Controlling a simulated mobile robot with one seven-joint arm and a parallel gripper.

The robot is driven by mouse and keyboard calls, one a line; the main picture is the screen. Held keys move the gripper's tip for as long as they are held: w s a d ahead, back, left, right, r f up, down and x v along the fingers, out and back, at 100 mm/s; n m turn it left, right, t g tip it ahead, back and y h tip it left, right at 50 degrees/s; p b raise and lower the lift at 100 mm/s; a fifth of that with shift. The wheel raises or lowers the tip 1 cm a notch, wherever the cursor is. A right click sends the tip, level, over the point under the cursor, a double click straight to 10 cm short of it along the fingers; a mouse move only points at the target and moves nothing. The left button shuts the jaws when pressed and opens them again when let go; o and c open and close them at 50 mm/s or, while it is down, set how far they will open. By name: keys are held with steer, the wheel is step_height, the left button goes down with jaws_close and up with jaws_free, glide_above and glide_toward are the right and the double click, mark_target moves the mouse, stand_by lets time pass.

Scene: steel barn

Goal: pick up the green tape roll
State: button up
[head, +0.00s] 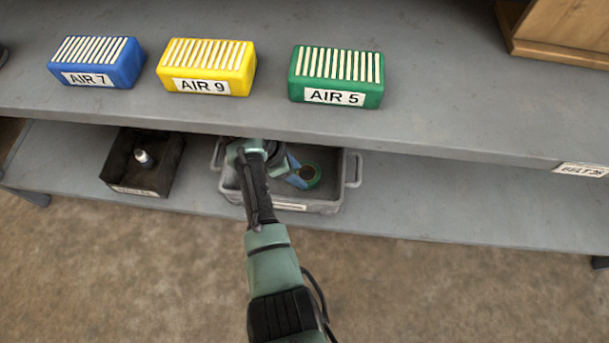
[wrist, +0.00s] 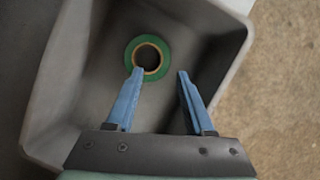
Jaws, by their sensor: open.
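The green tape roll (wrist: 129,53) lies flat in a grey bin, a green ring with a tan core. In the head view the roll (head: 316,175) shows at the right inside the grey bin (head: 325,207) on the lower shelf, partly covered by my gripper. My gripper (wrist: 159,73) is open with two blue fingers and nothing between them. In the wrist view the left fingertip overlaps the lower edge of the roll, and the right fingertip is to the right of it. I cannot tell whether they touch.
The upper shelf (head: 430,120) overhangs both and holds blue (head: 97,62), yellow (head: 207,67) and green (head: 336,77) filter boxes. The lower shelf is clear to the right.

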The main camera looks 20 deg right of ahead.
mark_target(309, 182)
steer(key=shift+s+d+b+x, duration=0.1)
steer(key=shift+s+b+x, duration=0.1)
steer(key=shift+b+x, duration=1.1)
steer(key=shift+s+d+b+x, duration=0.15)
steer(key=shift+b+x, duration=0.95)
steer(key=shift+x, duration=0.3)
steer(key=shift+r, duration=0.2)
jaws_close()
